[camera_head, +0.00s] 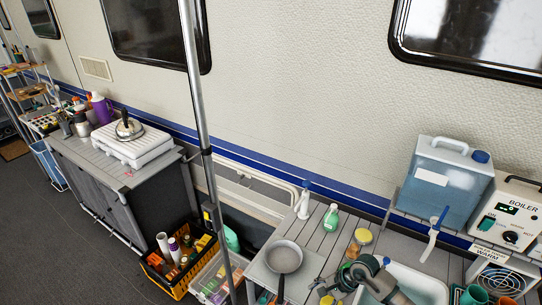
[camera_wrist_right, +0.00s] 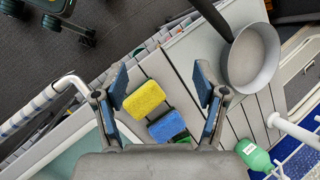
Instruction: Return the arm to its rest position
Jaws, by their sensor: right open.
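My right gripper (camera_wrist_right: 160,82) is open and empty in the right wrist view, with its two blue-padded fingers apart. It is above a slatted grey counter (camera_wrist_right: 180,70). A yellow sponge (camera_wrist_right: 145,99) and a blue sponge (camera_wrist_right: 166,126) lie on the counter, seen between and below the fingers. In the head view my right gripper (camera_head: 338,281) is low, right of the pan and beside the sink, partly hidden by my own wrist. My left gripper is not in view.
A grey pan (camera_head: 283,257) lies on the counter left of my right gripper. A white spray bottle (camera_head: 303,206), a green bottle (camera_head: 331,217) and a jar (camera_head: 360,242) stand behind. The sink (camera_head: 425,285), water container (camera_head: 450,180) and boiler (camera_head: 512,215) are to the right.

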